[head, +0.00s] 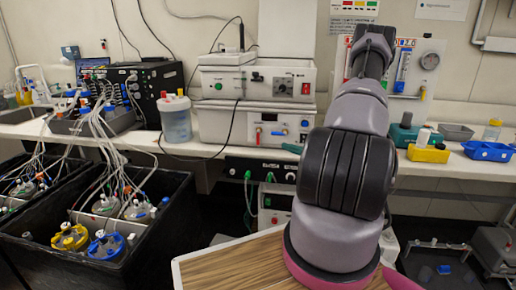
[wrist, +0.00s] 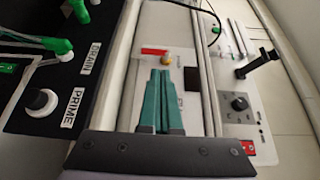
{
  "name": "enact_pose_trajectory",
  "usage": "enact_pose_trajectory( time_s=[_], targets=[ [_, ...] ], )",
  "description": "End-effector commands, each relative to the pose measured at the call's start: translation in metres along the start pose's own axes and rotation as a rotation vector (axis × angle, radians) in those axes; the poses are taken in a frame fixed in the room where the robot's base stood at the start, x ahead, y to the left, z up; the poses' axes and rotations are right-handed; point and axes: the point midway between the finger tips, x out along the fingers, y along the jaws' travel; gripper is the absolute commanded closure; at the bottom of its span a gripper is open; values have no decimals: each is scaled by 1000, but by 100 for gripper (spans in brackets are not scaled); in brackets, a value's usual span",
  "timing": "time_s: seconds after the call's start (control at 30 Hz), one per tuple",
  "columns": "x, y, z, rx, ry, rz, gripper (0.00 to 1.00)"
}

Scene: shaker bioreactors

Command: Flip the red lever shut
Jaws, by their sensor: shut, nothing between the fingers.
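The red lever (wrist: 155,51) shows in the wrist view as a small red bar on a white front panel, just beyond my fingertips. In the head view a small red part (head: 278,133), which looks like the same lever, sits on the lower white unit (head: 225,124). My gripper (wrist: 160,72) has green fingers held together with nothing between them. Its tips point at the panel just below the lever in the wrist view; I cannot tell whether they touch it.
A black panel (head: 262,170) with green connectors lies below the bench edge; its PRIME knob (wrist: 41,102) shows in the wrist view. A clear blue-tinted jar (head: 176,120) stands left of the white units. Black tubs with tubed vessels (head: 105,245) fill the lower left.

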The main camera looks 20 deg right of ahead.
Motion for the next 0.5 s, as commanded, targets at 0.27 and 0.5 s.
enact_pose_trajectory(
  time_s=[0.27,0.5],
  targets=[
    [-11,20,-13,-12,79,-6,100],
    [-11,20,-13,-11,77,-6,100]
  ],
)
